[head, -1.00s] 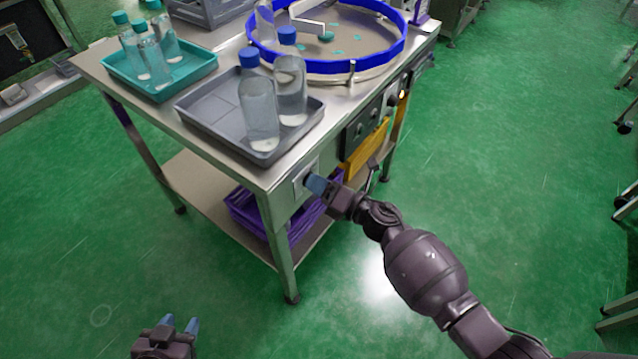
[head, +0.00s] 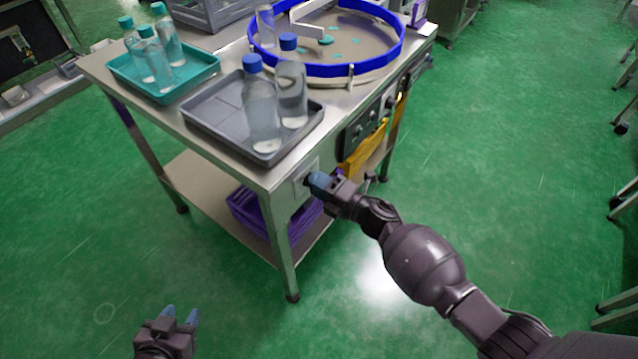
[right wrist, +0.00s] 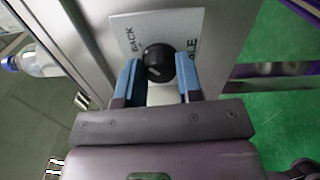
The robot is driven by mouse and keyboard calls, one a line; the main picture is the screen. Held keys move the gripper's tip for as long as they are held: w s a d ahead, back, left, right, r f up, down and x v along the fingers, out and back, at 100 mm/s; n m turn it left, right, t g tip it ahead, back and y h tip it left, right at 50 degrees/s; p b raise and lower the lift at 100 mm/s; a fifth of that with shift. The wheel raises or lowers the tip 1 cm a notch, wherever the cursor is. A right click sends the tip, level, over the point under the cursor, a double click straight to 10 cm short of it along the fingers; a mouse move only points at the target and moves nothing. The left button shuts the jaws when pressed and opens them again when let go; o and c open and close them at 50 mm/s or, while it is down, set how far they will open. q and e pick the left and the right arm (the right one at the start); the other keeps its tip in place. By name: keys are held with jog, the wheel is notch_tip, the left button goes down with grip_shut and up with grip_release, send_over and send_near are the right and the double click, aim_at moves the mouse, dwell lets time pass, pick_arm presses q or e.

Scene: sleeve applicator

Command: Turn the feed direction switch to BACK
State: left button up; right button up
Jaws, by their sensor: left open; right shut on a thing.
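The feed direction switch is a round black knob (right wrist: 158,62) on a pale label plate (right wrist: 128,28) in the right wrist view. The word BACK is printed to the left of the knob, and part of another word shows to its right. My right gripper (right wrist: 160,80) is shut on the knob, with one blue finger on each side. In the head view my right gripper (head: 317,181) is at the front of the steel table near its corner, and hides the knob. My left gripper (head: 181,315) is open and empty, low over the floor at the bottom left.
The steel table (head: 235,172) carries a grey tray (head: 215,115) with bottles, a teal tray (head: 190,82) with bottles, and a blue-rimmed round turntable (head: 345,72). A purple crate (head: 245,212) is on the lower shelf.

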jog(key=o, duration=0.9)
jog(key=p+v, duration=0.1)
jog(key=v, duration=1)
jog(key=shift+a, duration=0.1)
